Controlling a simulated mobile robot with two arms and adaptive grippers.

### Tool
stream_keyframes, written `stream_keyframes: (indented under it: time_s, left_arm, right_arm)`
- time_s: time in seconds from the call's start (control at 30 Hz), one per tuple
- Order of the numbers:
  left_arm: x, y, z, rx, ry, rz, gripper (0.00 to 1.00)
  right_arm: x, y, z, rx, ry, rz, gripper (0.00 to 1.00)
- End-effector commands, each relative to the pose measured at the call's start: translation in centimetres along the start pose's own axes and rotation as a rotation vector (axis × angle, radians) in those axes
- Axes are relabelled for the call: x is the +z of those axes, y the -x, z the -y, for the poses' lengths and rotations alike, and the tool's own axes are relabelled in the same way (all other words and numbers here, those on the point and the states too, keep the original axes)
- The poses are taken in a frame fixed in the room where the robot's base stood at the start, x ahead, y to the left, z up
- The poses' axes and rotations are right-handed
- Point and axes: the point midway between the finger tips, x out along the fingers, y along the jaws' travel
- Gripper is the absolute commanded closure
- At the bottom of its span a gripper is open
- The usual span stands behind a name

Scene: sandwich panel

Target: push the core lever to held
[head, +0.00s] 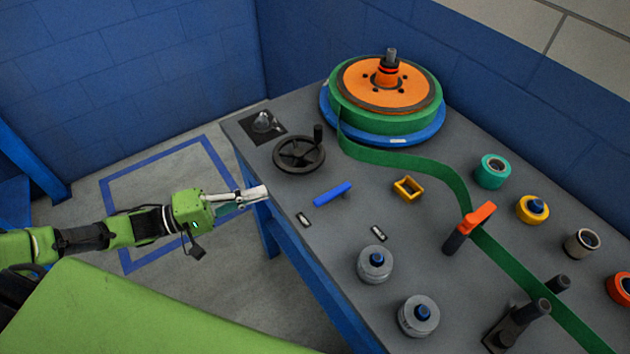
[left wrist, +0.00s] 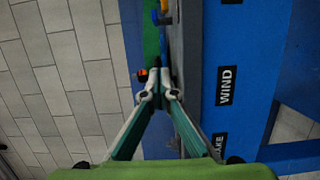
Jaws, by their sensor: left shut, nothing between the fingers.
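My left gripper (head: 258,193) is shut and empty at the left edge of the grey table, its fingers pointing right. It also shows in the left wrist view (left wrist: 158,97), fingertips together. A short blue bar-shaped lever (head: 333,194) stands on the table right of the fingertips, with a clear gap between. An orange-topped lever (head: 470,227) stands farther right beside the green strip. I cannot read which one is the core lever, nor its marked positions. My right gripper is not in view.
A black handwheel (head: 299,154) stands behind the blue bar. A large reel (head: 388,90) feeds a green strip (head: 430,168) across the table. Two grey rollers (head: 375,264) stand near the front edge. The left wrist view shows a "WIND" label (left wrist: 226,86).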

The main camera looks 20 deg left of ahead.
Motion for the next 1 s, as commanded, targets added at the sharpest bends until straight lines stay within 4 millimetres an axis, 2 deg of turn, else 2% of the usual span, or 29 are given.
stream_keyframes:
  time_s: [0.47, 0.67, 1.0]
  left_arm:
    - [0.1, -0.5, -0.4, 0.006, 0.014, 0.006, 1.0]
    - [0.1, -3.5, -0.7, 0.011, 0.013, 0.007, 1.0]
    - [0.4, -10.4, -0.7, 0.008, 0.015, 0.007, 1.0]
  right_arm:
    - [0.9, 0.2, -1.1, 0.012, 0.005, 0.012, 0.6]
    - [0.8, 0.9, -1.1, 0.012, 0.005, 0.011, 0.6]
    - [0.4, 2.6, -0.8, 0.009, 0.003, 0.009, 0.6]
